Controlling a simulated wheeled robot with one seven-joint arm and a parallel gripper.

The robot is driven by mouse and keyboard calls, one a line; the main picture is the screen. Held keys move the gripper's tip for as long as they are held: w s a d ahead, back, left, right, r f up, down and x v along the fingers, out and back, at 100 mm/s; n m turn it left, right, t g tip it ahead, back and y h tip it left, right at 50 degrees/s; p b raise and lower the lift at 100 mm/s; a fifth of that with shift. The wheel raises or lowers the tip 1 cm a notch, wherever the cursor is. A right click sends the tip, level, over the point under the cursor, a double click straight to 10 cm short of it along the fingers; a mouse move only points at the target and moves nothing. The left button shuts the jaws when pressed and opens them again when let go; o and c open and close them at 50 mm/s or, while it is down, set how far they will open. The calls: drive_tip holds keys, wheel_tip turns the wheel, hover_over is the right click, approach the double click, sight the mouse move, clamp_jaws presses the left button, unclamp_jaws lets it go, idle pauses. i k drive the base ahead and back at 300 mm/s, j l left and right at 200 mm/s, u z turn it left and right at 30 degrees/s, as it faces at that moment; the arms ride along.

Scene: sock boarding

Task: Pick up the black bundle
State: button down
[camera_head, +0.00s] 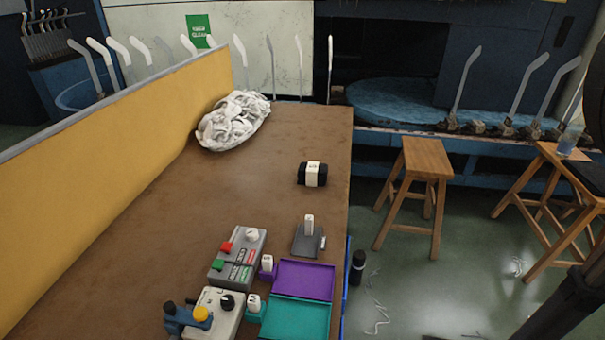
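The black bundle (303,174) lies on the brown table (240,187), right of the middle and near the table's right edge. It is a small black roll with a white band (313,174) around it. Nothing touches it. My gripper is not clearly seen in the head view. A dark part of my arm shows at the lower right edge, over the floor.
A white cloth heap (233,121) lies at the table's back left by a yellow panel (120,165). A grey control box (238,257), a small grey device (308,240), a purple tray (305,281) and a teal tray (296,317) sit in front. Wooden stools (427,157) stand right.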

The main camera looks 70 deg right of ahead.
sight(309, 173)
drive_tip(key=l+z, duration=1.35)
drive_tip(key=i+j, duration=0.05)
drive_tip(key=j, duration=0.05)
